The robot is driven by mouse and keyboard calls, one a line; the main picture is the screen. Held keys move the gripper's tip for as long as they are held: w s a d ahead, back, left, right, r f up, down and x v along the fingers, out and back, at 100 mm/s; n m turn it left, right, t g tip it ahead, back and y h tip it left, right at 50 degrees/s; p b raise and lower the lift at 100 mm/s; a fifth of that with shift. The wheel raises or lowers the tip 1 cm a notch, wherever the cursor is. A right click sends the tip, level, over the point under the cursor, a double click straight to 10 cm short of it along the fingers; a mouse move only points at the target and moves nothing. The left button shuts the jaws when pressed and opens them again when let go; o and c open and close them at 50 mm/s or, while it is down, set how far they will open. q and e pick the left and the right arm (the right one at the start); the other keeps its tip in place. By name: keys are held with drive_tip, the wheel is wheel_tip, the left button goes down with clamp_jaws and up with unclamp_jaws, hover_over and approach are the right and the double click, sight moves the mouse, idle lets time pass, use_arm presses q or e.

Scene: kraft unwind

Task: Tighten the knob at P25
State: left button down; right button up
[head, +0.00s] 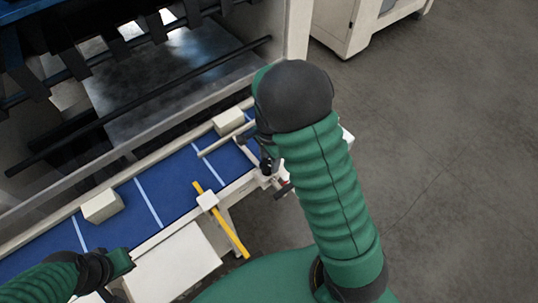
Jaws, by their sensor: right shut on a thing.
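My right arm reaches forward from the bottom, and its dark elbow cap and green sleeve cover much of the middle. My right gripper (268,166) is small and partly hidden behind the arm, at the near edge of the blue conveyor belt (178,178). It is shut on a small part there, which appears to be the knob at the rail bracket; the knob is mostly hidden by the gripper and arm. No P25 label is readable. My left arm enters at the lower left beside the belt; its gripper fingers do not show.
A yellow bar (233,234) in a white clamp (207,200) sticks out from the belt's near edge. Pale blocks stand along the far side, one at left (102,206) and one near the right end (228,121). A machine frame rises behind. Open floor (450,170) lies right.

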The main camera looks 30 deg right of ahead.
sight(268, 163)
drive_tip(key=shift+w+r+m+p, duration=0.1)
drive_tip(key=shift+r+m+p, duration=0.15)
drive_tip(key=shift+m+p, duration=0.75)
drive_tip(key=shift+m, duration=0.5)
drive_tip(key=o, duration=1)
drive_tip(key=shift+o, duration=2)
drive_tip(key=shift+a+f+b, duration=0.1)
drive_tip(key=shift+a+b, duration=0.15)
drive_tip(key=shift+b, duration=0.05)
wheel_tip(268, 163, up, 17)
drive_tip(key=b, duration=0.2)
